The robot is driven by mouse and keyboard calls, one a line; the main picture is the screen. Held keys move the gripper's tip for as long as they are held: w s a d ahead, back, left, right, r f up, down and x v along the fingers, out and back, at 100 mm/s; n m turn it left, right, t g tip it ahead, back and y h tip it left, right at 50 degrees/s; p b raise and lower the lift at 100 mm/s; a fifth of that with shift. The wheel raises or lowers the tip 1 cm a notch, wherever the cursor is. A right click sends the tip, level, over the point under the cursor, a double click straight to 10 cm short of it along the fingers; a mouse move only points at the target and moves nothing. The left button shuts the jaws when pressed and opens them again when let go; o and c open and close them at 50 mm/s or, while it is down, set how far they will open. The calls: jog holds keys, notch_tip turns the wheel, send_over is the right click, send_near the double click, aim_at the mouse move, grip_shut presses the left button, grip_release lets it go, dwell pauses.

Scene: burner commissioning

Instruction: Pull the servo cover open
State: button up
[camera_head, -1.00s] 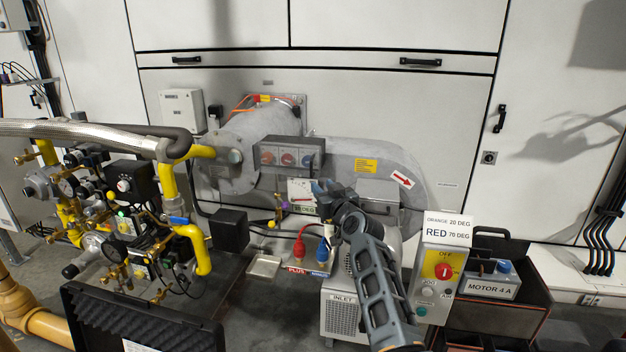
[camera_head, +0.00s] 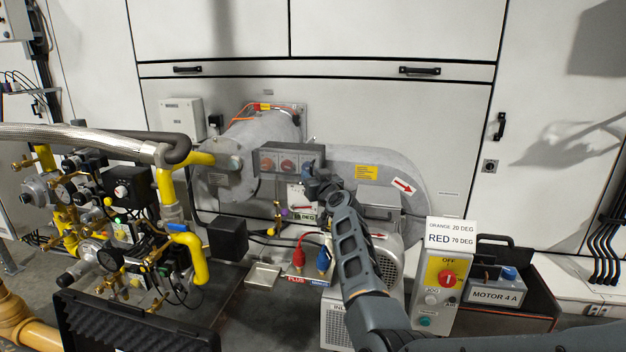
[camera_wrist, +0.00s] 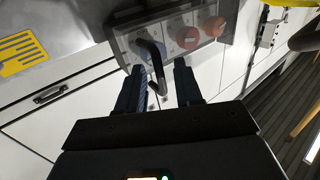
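The servo cover (camera_head: 289,160) is a grey, see-through box front over three round dials, on the burner pipe in the head view. It looks closed. In the wrist view the cover (camera_wrist: 203,50) is just ahead of my gripper (camera_wrist: 160,68). A dark curved handle (camera_wrist: 158,62) sticks out from the cover and lies between my two fingers. The fingers are apart, with a visible gap, nearer the left finger; I cannot tell whether that finger touches it. In the head view my gripper (camera_head: 310,180) is at the cover's lower right corner, its fingers mostly hidden.
The grey fan housing (camera_head: 395,170) curves right of the cover. Yellow gas pipes (camera_head: 190,255) and valves stand left. Red and blue plugs (camera_head: 299,255) are below. A switch box (camera_head: 445,280) stands at the right, beside the motor box (camera_head: 496,290).

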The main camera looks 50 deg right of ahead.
jog(key=shift+c, duration=0.4)
grip_shut()
dwell(1.0)
